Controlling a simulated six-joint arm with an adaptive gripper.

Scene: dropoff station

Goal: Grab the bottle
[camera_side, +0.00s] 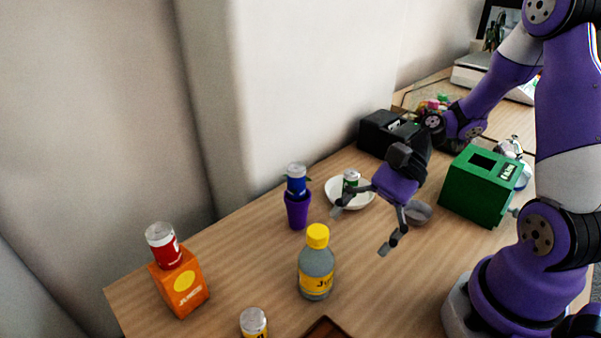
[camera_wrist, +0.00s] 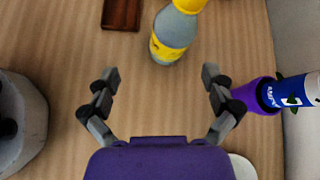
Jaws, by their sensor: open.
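A grey bottle (camera_side: 316,267) with a yellow cap and yellow label stands upright on the wooden table in the side view. The bottle (camera_wrist: 173,35) also shows at the top of the wrist view, ahead of the fingers and a little right of centre. My gripper (camera_side: 362,226) is open and empty, above the table to the right of the bottle in the side view. In the wrist view my gripper (camera_wrist: 160,80) has its two fingers spread wide, with bare table between them. The fingers are apart from the bottle.
A purple cup (camera_side: 297,212) holds a blue can (camera_side: 296,181). A red can (camera_side: 162,242) stands on an orange carton (camera_side: 181,283). A green box (camera_side: 480,187), a small can (camera_side: 254,323) and a brown tray (camera_side: 327,328) are nearby.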

